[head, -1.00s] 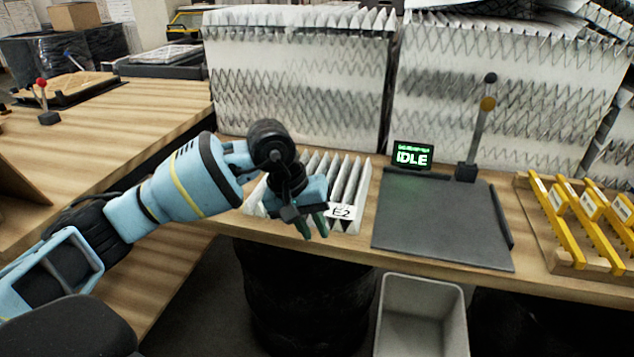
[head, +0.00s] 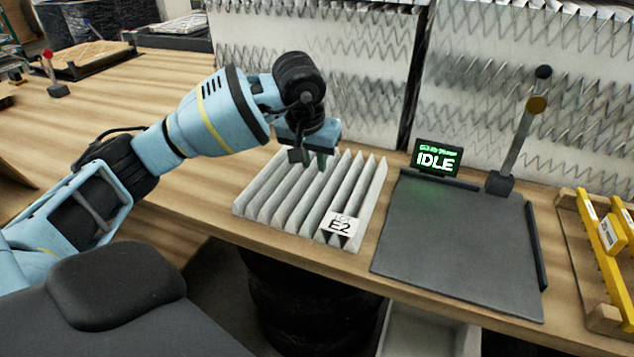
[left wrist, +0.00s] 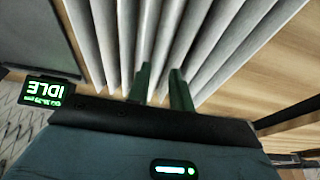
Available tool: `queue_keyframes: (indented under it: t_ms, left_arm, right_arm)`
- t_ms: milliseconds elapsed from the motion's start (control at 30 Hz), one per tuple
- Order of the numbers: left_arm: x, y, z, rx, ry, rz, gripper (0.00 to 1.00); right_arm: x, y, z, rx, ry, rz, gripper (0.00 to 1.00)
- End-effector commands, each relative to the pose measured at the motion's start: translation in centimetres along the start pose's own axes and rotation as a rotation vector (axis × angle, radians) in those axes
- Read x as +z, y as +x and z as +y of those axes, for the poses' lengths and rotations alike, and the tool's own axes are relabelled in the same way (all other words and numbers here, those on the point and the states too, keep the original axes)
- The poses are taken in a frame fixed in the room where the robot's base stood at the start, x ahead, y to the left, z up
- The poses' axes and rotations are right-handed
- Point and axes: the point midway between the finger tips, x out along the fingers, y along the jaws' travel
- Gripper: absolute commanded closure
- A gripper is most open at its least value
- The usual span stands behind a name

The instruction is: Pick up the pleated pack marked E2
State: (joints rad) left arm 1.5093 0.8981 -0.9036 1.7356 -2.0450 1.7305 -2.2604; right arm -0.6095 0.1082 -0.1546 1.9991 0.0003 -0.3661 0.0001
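The pleated pack (head: 290,205) is a pale zigzag-folded block lying flat near the table's front edge. Its white label reading E2 (head: 340,224) is on the near right corner. In the left wrist view its pleats (left wrist: 120,45) fill the upper middle. My left gripper (head: 309,160) is over the back part of the pack, pointing down. In the left wrist view its two dark green fingers (left wrist: 161,88) are apart with a narrow gap, over the pleats; I see nothing clamped between them. Whether the tips touch the pack cannot be told. My right gripper is not in view.
A dark grey plate (head: 455,245) with an IDLE display (head: 437,158) and a lever (head: 520,130) lies right of the pack. Tall white filter stacks (head: 370,70) stand behind. Yellow-handled pieces (head: 600,235) are far right. A grey bin (head: 425,332) is below the table edge.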

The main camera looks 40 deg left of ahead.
Motion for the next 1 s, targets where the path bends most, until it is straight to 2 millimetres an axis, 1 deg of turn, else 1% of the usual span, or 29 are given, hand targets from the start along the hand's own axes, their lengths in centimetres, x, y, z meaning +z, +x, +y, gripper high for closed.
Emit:
queue_keyframes:
  t_ms: [33,167,267,433,500,600,700,900,1000]
  left_arm:
    - [0.1,0.5,0.0,0.0,0.0,-0.002,0.78]
    - [0.0,0.7,0.0,0.001,0.001,-0.001,0.78]
    - [0.1,1.2,-0.1,0.0,0.001,-0.002,0.78]
    - [0.3,3.6,-0.3,0.0,-0.001,-0.002,0.78]
    - [0.2,4.5,-0.3,0.001,0.0,-0.002,0.78]
    - [0.2,5.5,-0.3,0.001,0.0,-0.001,0.78]
    - [0.2,5.8,-0.3,0.001,0.0,0.001,0.78]
    - [0.2,5.8,-0.3,0.001,0.001,0.001,0.78]
    - [0.2,5.8,-0.3,0.001,0.001,0.001,0.91]
  right_arm:
    - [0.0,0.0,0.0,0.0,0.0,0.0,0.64]
    - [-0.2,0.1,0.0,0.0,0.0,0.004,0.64]
    - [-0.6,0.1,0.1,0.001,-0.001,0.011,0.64]
    - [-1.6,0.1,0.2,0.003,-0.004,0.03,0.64]
    - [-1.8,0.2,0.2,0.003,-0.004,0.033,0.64]
    - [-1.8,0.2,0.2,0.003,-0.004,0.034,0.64]
    - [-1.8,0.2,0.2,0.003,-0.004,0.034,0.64]
    - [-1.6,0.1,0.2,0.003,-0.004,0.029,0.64]
    - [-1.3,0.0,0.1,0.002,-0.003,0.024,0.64]
